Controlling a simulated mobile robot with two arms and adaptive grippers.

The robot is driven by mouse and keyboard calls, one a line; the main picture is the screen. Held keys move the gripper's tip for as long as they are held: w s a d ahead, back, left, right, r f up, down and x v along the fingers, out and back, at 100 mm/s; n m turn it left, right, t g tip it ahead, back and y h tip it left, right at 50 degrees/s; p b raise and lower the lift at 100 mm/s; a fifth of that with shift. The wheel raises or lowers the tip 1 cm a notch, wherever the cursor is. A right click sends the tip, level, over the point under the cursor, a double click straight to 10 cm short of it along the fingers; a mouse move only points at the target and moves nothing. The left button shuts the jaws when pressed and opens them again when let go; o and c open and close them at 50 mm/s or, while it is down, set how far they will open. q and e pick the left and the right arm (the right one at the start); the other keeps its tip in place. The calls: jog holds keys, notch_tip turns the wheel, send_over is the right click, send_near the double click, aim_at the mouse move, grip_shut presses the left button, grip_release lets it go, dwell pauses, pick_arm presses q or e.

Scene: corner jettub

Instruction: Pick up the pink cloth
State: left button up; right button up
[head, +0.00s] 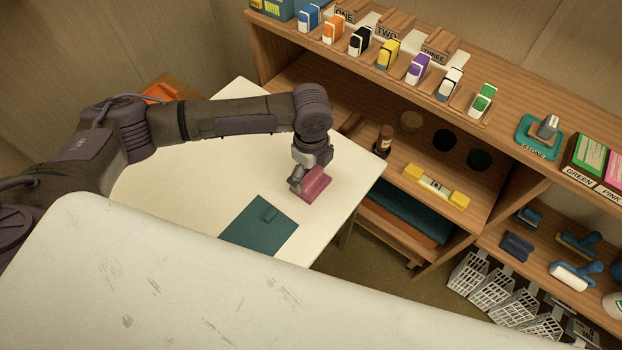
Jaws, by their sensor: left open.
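The pink cloth (317,186) is a small folded piece lying on the white table (190,190), near its right edge. My left gripper (303,186) points down right at the cloth and covers its left part. The gripper is open; whether its fingers touch the cloth cannot be told. My right gripper is not in view.
A teal mat (255,232) lies on the table just below and left of the cloth. A wooden shelf unit (400,130) with bottles, labelled holders and brushes stands close on the right. A pale scratched surface (130,280) fills the foreground.

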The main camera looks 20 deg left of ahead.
pick_arm(q)
notch_tip(320, 180, down, 2)
jog(key=shift+c, duration=0.2)
jog(key=c, duration=1)
jog(key=shift+r, duration=0.1)
jog(key=shift+c, duration=0.2)
jog(key=shift+r, duration=0.5)
notch_tip(320, 180, up, 3)
jog(key=shift+w+f, duration=0.1)
jog(key=s+d+r, duration=0.4)
jog(key=d+r, duration=0.3)
jog(key=d, duration=0.3)
jog(key=shift+s+d+b, duration=0.3)
jog(key=shift+d+b, duration=0.1)
jog(key=shift+b, duration=0.05)
